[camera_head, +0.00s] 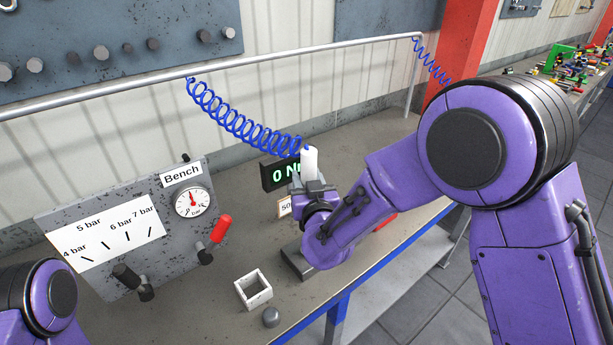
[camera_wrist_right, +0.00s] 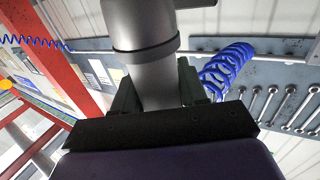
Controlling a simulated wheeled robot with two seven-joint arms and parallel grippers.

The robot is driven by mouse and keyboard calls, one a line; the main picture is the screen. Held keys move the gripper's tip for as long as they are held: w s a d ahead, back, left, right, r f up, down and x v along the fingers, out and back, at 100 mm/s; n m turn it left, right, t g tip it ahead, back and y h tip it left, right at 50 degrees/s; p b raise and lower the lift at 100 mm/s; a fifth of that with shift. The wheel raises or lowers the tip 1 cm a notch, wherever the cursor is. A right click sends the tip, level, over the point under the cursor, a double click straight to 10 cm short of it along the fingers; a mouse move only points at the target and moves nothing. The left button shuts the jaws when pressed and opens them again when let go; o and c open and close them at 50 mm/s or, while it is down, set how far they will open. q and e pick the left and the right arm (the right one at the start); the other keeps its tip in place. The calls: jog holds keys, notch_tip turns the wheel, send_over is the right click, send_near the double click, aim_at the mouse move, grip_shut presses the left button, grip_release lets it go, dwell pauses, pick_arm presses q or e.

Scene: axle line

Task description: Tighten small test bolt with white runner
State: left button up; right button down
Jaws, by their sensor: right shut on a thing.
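The white runner (camera_head: 310,163) stands upright in my right gripper (camera_head: 313,192), at the end of a coiled blue hose. In the right wrist view, the gripper is shut around its pale cylindrical body (camera_wrist_right: 158,82). A dark grey block (camera_head: 297,262) sits on the bench just below the gripper and is partly covered by my right arm. I cannot make out the small test bolt; it may be hidden behind the gripper and arm. My left gripper is out of view; only a purple joint of that arm shows at the lower left.
A display (camera_head: 277,174) reading 0 stands behind the gripper, partly covered. A panel marked Bench (camera_head: 105,228) with a gauge and a red-handled lever (camera_head: 220,230) stands to the left. A small white open box (camera_head: 254,290) and grey knob (camera_head: 271,317) sit near the front edge.

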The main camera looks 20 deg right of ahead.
jog(key=shift+s+a+r, duration=0.1)
jog(key=shift+s+a, duration=0.05)
jog(key=shift+w+f+b, duration=0.3)
jog(key=shift+f+b, duration=0.35)
jog(key=shift+f, duration=0.2)
notch_tip(320, 180, down, 2)
jog(key=shift+s+f+b, duration=0.1)
jog(key=shift+s+b, duration=0.05)
jog(key=shift+b, duration=0.8)
notch_tip(320, 180, down, 2)
jog(key=shift+f+b, duration=0.1)
jog(key=shift+b, duration=0.8)
jog(key=shift+r, duration=0.25)
jog(key=shift+s+r+p, duration=0.1)
jog(key=shift+s+p, duration=0.05)
jog(key=shift+p, duration=0.15)
